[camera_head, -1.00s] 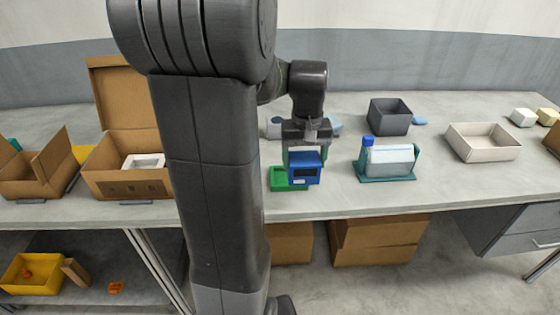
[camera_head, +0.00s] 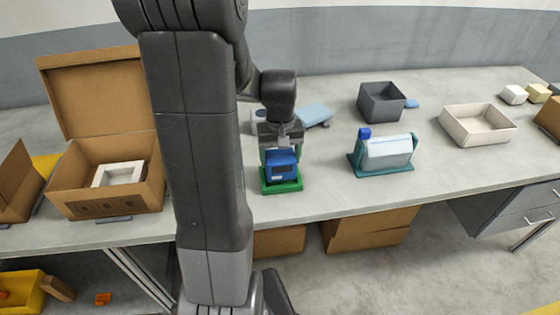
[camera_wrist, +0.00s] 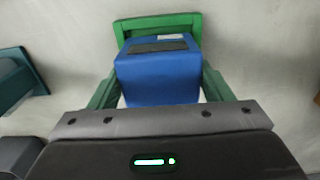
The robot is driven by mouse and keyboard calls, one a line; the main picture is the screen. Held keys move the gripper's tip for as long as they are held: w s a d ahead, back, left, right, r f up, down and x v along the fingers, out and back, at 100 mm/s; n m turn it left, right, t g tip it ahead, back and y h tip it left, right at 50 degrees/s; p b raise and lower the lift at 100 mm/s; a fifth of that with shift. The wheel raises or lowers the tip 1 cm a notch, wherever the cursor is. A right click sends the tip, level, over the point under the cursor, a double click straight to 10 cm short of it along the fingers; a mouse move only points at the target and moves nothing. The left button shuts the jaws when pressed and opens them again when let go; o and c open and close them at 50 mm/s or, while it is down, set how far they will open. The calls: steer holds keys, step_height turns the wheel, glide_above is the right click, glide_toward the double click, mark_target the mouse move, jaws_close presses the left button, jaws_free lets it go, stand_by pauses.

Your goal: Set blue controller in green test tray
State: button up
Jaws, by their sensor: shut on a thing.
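The blue controller (camera_head: 282,165) is a blue box with a dark panel on its face. The controller also shows between the fingers in the wrist view (camera_wrist: 158,70). The green test tray (camera_head: 281,187) lies on the table directly below and around the controller's base. In the wrist view the tray's rim (camera_wrist: 157,20) shows beyond the box. I cannot tell whether the controller touches the tray's floor.
A teal stand (camera_head: 381,171) with a pale block and a blue piece is to the right. A dark grey bin (camera_head: 382,104) and a white tray (camera_head: 479,138) stand farther right. An open cardboard box (camera_head: 98,208) is on the left. The table's front edge is close.

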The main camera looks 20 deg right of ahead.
mark_target(280, 156)
steer(key=shift+f, duration=1)
steer(key=shift+f, duration=0.15)
steer(key=o, duration=1.2)
steer(key=shift+o, duration=0.2)
step_height(280, 156, up, 12)
steer(key=shift+r, duration=0.15)
step_height(280, 156, down, 13)
steer(key=shift+r, duration=2.2)
